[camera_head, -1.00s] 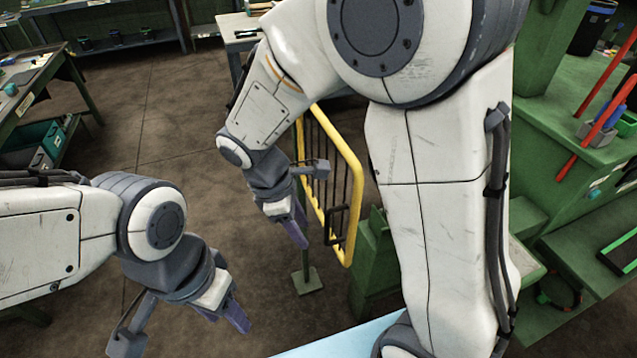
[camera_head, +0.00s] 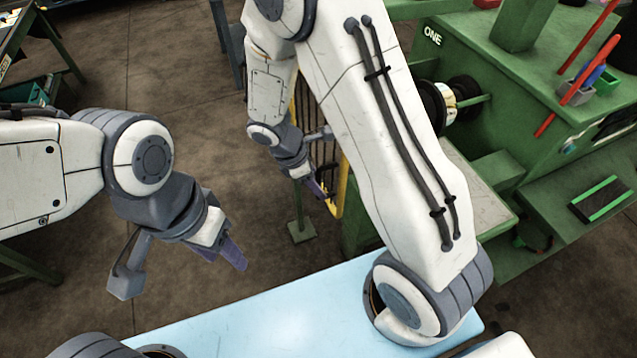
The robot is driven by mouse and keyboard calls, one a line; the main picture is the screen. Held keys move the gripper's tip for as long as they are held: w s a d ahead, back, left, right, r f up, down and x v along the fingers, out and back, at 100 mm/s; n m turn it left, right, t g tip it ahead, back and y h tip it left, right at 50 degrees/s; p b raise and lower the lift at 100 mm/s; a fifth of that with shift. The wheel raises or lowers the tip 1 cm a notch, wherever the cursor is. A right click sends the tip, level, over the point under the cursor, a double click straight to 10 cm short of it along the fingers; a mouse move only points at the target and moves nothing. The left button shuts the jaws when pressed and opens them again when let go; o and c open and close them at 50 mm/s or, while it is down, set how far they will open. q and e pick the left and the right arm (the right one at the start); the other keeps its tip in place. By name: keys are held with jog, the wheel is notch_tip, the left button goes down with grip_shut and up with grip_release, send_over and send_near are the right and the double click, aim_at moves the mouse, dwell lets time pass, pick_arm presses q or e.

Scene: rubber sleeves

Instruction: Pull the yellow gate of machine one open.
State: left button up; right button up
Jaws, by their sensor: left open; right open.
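The yellow gate (camera_head: 341,190) stands beside the green machine marked ONE (camera_head: 470,60). It is mostly hidden behind my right arm, with part of its yellow frame and dark bars showing. My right gripper (camera_head: 319,191) is open with its fingers pointing down, close in front of the gate's lower part in the picture. I cannot tell whether it touches the gate. My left gripper (camera_head: 235,255) is open and empty over the floor at the left, well apart from the gate.
A green post on a foot plate (camera_head: 301,231) stands on the floor by the gate. A light blue surface (camera_head: 270,310) lies at the front. Red bars and a small grey bin (camera_head: 577,92) sit on the machine. Floor at left centre is clear.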

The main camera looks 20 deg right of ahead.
jog(key=shift+d+f, duration=0.1)
jog(key=shift+f, duration=0.25)
grip_shut()
dwell(1.2)
